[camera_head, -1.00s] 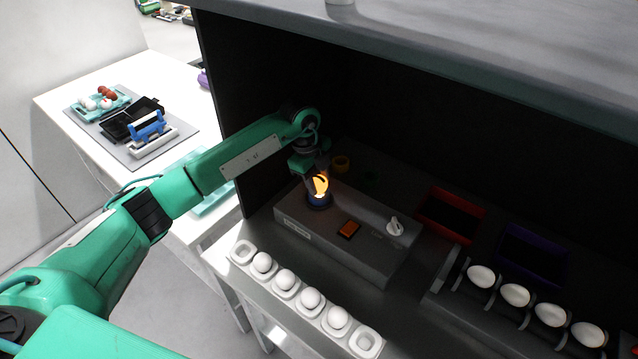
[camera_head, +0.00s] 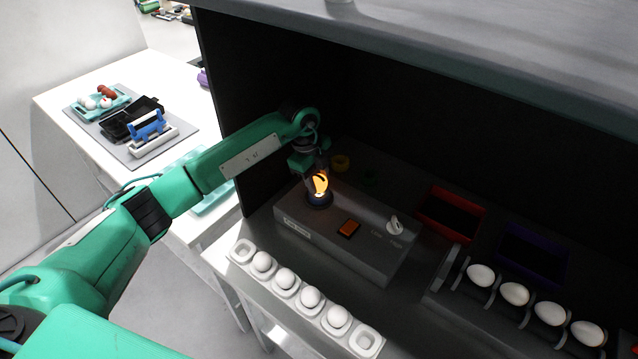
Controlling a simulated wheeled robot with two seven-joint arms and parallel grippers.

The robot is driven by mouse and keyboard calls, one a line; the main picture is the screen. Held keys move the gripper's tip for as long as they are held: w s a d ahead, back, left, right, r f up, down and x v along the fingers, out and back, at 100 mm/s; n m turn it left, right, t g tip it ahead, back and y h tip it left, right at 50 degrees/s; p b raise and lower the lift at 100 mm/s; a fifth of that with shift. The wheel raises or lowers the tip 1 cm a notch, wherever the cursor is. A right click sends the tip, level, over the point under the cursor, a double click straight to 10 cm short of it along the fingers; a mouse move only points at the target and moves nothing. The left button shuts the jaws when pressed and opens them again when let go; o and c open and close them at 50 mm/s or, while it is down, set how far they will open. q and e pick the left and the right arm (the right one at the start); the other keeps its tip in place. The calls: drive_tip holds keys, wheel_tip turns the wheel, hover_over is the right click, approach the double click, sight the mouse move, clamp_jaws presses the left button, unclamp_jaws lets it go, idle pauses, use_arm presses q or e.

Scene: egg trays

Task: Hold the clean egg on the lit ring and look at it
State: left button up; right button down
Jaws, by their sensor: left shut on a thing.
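An egg (camera_head: 320,183) glows orange on the lit ring (camera_head: 319,199), at the left end of the grey candling box (camera_head: 375,252) inside the dark booth. My left gripper (camera_head: 313,176) is shut on this egg from behind and above. Dark finger shapes cross part of the glow. The egg's lower end is at the ring; I cannot tell whether it touches. The box carries an orange switch (camera_head: 349,229) and a white knob (camera_head: 395,223). My right gripper is not in view.
A white tray (camera_head: 366,340) with several white eggs stands in front of the box. More eggs rest in a rack (camera_head: 446,273) at right. Red (camera_head: 449,215) and purple (camera_head: 531,254) bins stand behind the rack. The dark booth wall (camera_head: 222,100) is left of my gripper.

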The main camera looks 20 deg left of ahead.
sight(320, 176)
use_arm(q)
drive_tip(key=shift+r, duration=0.1)
drive_tip(key=v, duration=0.1)
drive_tip(key=p+v, duration=0.1)
drive_tip(key=p, duration=0.1)
drive_tip(key=shift+d+r, duration=0.2)
drive_tip(key=shift+r, duration=0.25)
drive_tip(key=shift+d+p+v, duration=0.2)
drive_tip(key=shift+p+v, duration=0.45)
drive_tip(key=shift+v, duration=0.35)
drive_tip(key=shift+d+p+v, duration=0.2)
drive_tip(key=shift+p+v, duration=0.45)
drive_tip(key=shift+v, duration=0.35)
drive_tip(key=shift+w, duration=0.2)
